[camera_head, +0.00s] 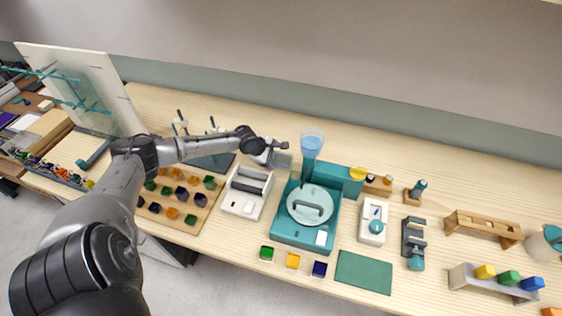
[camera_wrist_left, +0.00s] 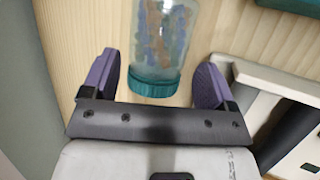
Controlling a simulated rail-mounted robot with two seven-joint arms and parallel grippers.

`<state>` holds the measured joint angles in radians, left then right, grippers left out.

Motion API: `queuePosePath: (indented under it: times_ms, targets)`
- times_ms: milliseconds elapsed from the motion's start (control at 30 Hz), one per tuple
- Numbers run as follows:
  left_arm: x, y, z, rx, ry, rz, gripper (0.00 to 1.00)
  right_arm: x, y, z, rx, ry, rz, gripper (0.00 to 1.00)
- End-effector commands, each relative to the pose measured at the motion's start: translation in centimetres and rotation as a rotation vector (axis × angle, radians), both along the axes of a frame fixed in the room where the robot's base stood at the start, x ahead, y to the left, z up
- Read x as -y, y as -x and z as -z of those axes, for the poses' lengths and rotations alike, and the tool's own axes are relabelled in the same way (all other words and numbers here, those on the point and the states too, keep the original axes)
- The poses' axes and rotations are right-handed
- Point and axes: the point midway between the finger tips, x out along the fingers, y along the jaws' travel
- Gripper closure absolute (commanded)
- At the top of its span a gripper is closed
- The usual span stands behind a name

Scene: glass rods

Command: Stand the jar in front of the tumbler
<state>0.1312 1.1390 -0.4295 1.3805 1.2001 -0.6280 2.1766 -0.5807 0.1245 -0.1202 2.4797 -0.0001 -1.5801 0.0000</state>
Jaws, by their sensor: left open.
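The jar (camera_wrist_left: 162,40) is clear, with a teal lid (camera_wrist_left: 154,87) and blue and tan pieces inside. In the left wrist view its lid end lies between the two purple-padded fingers of my left gripper (camera_wrist_left: 152,82), which is open, with gaps on both sides. I cannot tell whether the jar stands or lies. In the head view my left gripper (camera_head: 272,151) is behind the tumbler, which I take to be the white base (camera_head: 238,206) with dark rollers; the jar is not clear there. The tumbler's edge also shows in the left wrist view (camera_wrist_left: 262,76). My right gripper is out of view.
Right of the tumbler stands a teal machine (camera_head: 328,235) with a round lid and a blue container (camera_head: 312,143) behind. A wooden board (camera_head: 155,215) of coloured blocks is to the left. Small coloured cubes (camera_head: 292,260) line the front edge. Bare wood lies behind.

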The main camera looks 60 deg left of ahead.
Motion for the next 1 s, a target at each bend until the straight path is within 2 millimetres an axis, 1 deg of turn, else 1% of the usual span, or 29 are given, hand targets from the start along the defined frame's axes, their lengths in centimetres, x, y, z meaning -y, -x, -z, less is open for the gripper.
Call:
queuePosePath:
  times_ms: [200, 400, 533, 767, 1000]
  targets:
    - [0.4, -1.6, 1.8, 0.003, 0.003, -0.001, 0.20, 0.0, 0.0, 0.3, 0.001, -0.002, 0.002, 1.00]
    - [0.4, -2.8, 3.6, 0.001, 0.001, -0.002, 0.20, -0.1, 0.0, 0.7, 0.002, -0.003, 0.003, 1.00]
    - [0.5, -3.1, 3.9, 0.002, 0.002, -0.001, 0.20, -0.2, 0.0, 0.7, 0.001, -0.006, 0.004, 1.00]
    - [0.4, -3.1, 3.9, 0.001, 0.001, 0.000, 0.20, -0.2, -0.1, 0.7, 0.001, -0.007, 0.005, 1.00]
    - [0.4, -3.1, 3.9, 0.001, 0.001, 0.000, 0.43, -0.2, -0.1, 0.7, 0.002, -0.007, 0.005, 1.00]
